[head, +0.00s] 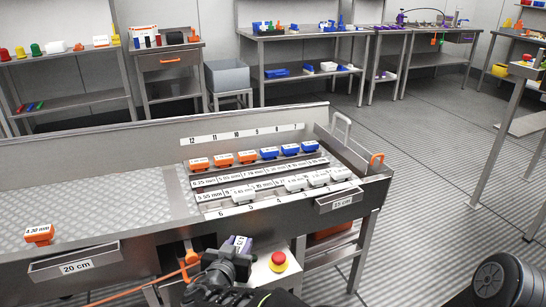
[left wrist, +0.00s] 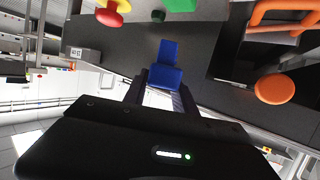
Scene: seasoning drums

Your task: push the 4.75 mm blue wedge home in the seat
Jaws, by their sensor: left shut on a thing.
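My left gripper (head: 238,252) is at the bottom middle of the head view, low in front of the metal bench. It is shut on a small blue wedge with a white label (head: 241,242), which looks purplish there; I cannot read the label. In the left wrist view the blue wedge (left wrist: 167,62) shows clearly between the two dark fingers, in front of a dark grey surface. I cannot make out the seat, nor tell whether the wedge touches anything. My right gripper is not in view.
A red stop button (head: 278,261) stands just right of my left gripper. Orange and blue labelled blocks (head: 269,153) and white ones (head: 295,184) stand in rows on the bench. An orange block (head: 39,233) sits at left, above the 20 cm tray (head: 105,261).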

